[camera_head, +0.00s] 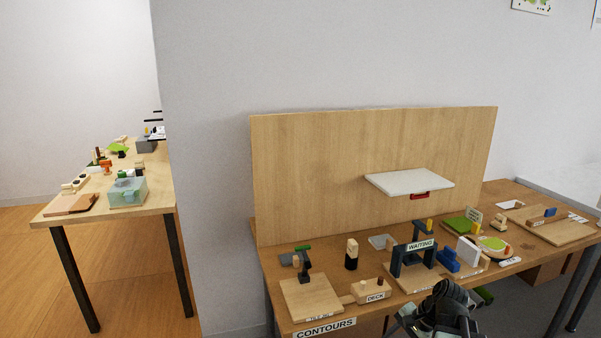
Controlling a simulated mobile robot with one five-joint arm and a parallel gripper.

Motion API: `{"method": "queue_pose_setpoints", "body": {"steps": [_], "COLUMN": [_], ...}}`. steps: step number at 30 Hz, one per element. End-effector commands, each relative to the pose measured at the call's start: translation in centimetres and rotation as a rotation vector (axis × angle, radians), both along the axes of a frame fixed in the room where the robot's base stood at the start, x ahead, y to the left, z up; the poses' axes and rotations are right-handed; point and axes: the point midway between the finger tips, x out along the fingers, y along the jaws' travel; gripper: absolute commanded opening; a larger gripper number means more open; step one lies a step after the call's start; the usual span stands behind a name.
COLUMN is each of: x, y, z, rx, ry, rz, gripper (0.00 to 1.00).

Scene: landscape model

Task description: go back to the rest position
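My gripper and arm end (440,312) show as a dark shape at the bottom of the head view, in front of the near table edge. The fingertips cannot be made out, so I cannot tell whether it is open or shut, or whether it holds anything. The wooden table (272,268) behind it carries the landscape model parts. A dark gate with a "WAITING" sign (421,245) stands behind my arm. A wooden block labelled "DECK" (371,291) sits to the left of the arm.
A wooden back panel (320,170) holds a white shelf (410,182) with a red part beneath. A wooden board (312,298) lies at the table's left, near a "CONTOURS" label (325,328). A second table (60,212) with several objects stands far left. Floor between tables is partly hidden by a wall.

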Motion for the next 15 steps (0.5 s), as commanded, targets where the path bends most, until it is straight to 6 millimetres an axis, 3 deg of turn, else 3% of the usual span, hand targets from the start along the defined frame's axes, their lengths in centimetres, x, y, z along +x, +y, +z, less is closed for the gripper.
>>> {"method": "queue_pose_setpoints", "body": {"steps": [1,3,12,15], "x": [-0.3,-0.7,-2.5,-2.4], "y": [2.7,5.2,12.9,12.6], "z": [-0.6,-1.2,-2.2,1.6], "rx": [-0.068,-0.16,-0.45,-0.457], "ry": [0.002,0.002,0.011,0.013], "rz": [0.139,0.321,0.953,0.963], "gripper": [0.43,0.43,0.43,0.43]}}
